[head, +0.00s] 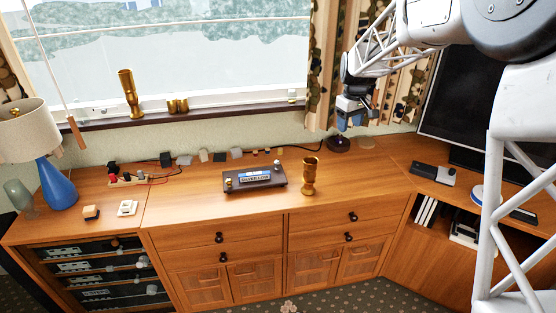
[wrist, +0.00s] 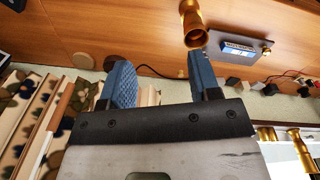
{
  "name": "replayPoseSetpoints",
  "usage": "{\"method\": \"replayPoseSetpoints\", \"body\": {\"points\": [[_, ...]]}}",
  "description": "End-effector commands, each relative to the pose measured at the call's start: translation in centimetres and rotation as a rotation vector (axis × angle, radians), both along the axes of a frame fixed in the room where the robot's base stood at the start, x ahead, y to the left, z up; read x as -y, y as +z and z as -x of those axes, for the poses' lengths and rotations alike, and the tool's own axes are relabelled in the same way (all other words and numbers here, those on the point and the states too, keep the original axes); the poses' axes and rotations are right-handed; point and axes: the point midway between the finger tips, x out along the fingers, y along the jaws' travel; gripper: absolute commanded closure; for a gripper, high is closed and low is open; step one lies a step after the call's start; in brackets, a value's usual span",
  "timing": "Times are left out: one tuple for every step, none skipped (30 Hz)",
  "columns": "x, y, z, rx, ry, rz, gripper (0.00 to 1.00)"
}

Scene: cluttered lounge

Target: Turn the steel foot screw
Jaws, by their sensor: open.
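A dark base plate (head: 255,180) with a blue-and-white label sits on the wooden sideboard, left of a brass goblet. A small steel-coloured knob (head: 277,164) stands at its back right corner, and brass-coloured knobs show at its left end.
The brass goblet (head: 310,176) stands close to the plate's right end. Cables and small blocks (head: 203,156) lie along the wall behind. A lamp (head: 57,183) stands left and a screen (head: 480,100) right. The sideboard front is clear.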

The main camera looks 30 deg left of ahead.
Motion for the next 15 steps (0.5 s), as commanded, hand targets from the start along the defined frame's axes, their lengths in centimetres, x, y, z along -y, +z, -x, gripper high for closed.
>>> {"method": "replayPoseSetpoints", "body": {"points": [[-1.5, -0.9, -0.4, -0.003, 0.021, 0.003, 0.43], [-2.3, -1.3, -0.6, -0.006, 0.034, 0.004, 0.43], [-3.4, -1.9, -0.9, -0.006, 0.051, 0.006, 0.43], [-4.3, -2.3, -1.0, -0.008, 0.065, 0.007, 0.43], [-5.0, -2.8, -1.2, -0.01, 0.077, 0.009, 0.43], [-6.2, -3.4, -1.4, -0.011, 0.094, 0.01, 0.43], [-7.0, -3.9, -1.6, -0.012, 0.107, 0.011, 0.43], [-7.8, -4.4, -1.7, -0.014, 0.121, 0.013, 0.43], [-8.9, -5.0, -1.9, -0.015, 0.138, 0.014, 0.43], [-9.7, -5.5, -2.0, -0.017, 0.15, 0.015, 0.43], [-10.6, -6.0, -2.1, -0.018, 0.163, 0.017, 0.43], [-11.7, -6.6, -2.1, -0.02, 0.181, 0.018, 0.43], [-12.5, -7.2, -2.2, -0.022, 0.194, 0.02, 0.43], [-13.3, -7.7, -2.3, -0.023, 0.207, 0.021, 0.43], [-14.4, -8.4, -2.4, -0.025, 0.223, 0.022, 0.43]]}}
